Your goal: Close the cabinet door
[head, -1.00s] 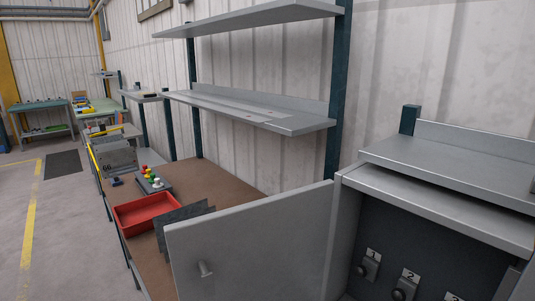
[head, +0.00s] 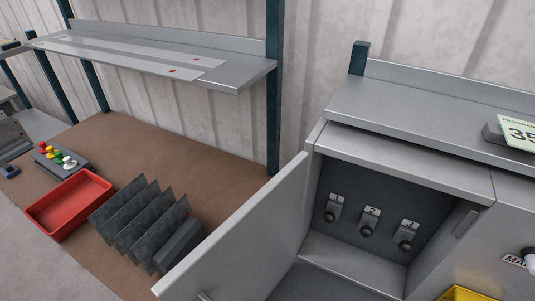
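The cabinet door (head: 244,235) is a light grey panel that stands wide open, hinged at the left side of the grey cabinet (head: 400,140). A small handle (head: 204,296) shows at the door's lower edge, cut by the bottom of the view. The open cabinet's dark inside shows several knobs, with labels 1, 2 and 3 above the knobs (head: 367,231). Neither of my grippers is in the head view.
To the left, a brown workbench (head: 190,152) holds a red tray (head: 70,207), dark upright plates (head: 140,218) and a box with coloured buttons (head: 60,158). A grey shelf (head: 150,55) hangs above. A yellow object (head: 468,294) sits at the bottom right.

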